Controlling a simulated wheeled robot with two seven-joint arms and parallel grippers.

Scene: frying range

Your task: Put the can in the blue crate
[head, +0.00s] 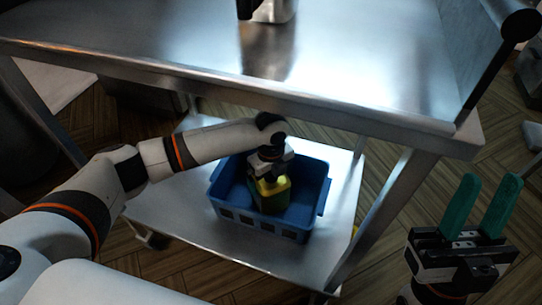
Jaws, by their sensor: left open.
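The blue crate (228,215) stands on the lower metal shelf, under the edge of the upper metal top. A boxy green and yellow can (271,198) is inside the crate, near its middle. My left gripper (270,177) reaches down into the crate from above, right at the can's top. Its jaws are open; its fingertips are largely hidden, so contact with the can is unclear. My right gripper (484,208) is at the lower right, away from the crate, with its green fingers apart and nothing between them.
The upper metal top (160,45) overhangs the back of the shelf. A metal container (275,10) with a dark part stands on it at the far edge. The lower shelf (175,215) is bare left of the crate. A table leg (385,205) stands between the crate and my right gripper.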

